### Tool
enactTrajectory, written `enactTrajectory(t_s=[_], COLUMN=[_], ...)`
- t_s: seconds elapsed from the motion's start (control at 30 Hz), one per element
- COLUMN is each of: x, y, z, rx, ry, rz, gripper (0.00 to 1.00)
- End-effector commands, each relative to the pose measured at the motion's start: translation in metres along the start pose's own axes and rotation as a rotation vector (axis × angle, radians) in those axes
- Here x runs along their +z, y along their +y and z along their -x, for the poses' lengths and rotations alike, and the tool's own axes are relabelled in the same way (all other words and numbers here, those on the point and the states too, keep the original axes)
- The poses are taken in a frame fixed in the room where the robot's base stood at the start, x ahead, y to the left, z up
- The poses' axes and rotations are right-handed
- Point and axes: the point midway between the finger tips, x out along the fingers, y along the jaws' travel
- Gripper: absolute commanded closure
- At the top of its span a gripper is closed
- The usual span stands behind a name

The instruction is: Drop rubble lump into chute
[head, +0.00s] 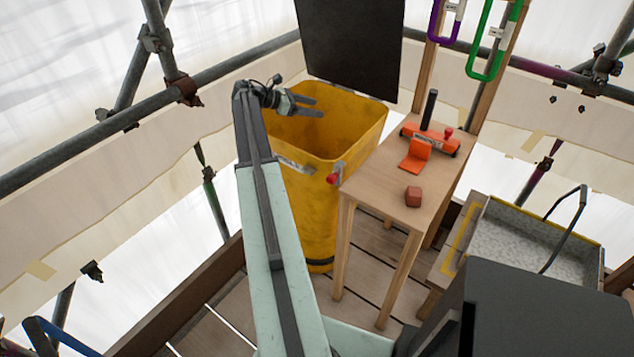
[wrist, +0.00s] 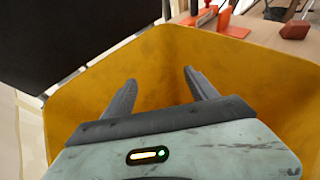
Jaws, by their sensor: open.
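The yellow chute (head: 345,125) stands upright with its wide mouth open at the top. My gripper (head: 318,107) is over the chute's mouth, near its left side, with its two fingers apart. In the wrist view, my gripper (wrist: 160,78) has nothing between its fingers, and the yellow chute wall (wrist: 235,75) surrounds them. A small reddish-brown lump (head: 413,196), which looks like a rubble lump, lies on the wooden table right of the chute. It also shows as a brownish lump (wrist: 296,29) at the top right of the wrist view. The chute's bottom is hidden.
A black panel (head: 350,45) rises behind the chute. The wooden table (head: 385,180) holds an orange tool (head: 430,140) at its far end. Green (head: 487,60) and purple-white loops hang above it. A metal tray (head: 520,240) sits at the right. Scaffold tubes run along the left.

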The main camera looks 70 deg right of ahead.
Motion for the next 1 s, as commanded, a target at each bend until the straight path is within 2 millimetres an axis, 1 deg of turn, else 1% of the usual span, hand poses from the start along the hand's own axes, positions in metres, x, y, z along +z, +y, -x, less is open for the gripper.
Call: enactTrajectory(t_s=[0.03, 0.1, 0.2, 0.27, 0.87, 0.93, 0.97, 1.0], x=[0.004, 0.004, 0.004, 0.002, 0.001, -0.002, -0.004, -0.008], y=[0.001, 0.000, 0.000, 0.000, 0.000, 0.003, 0.005, 0.010], z=[0.013, 0.028, 0.044, 0.050, 0.051, 0.063, 0.074, 0.094], rx=[0.002, 0.003, 0.002, 0.001, 0.000, 0.015, 0.027, 0.050], ry=[0.000, 0.000, 0.000, 0.000, 0.000, 0.000, 0.000, 0.000], rz=[0.001, 0.001, 0.000, 0.000, -0.001, 0.005, 0.010, 0.020], gripper=[0.33, 0.33, 0.33, 0.33, 0.33, 0.33, 0.33, 0.33])
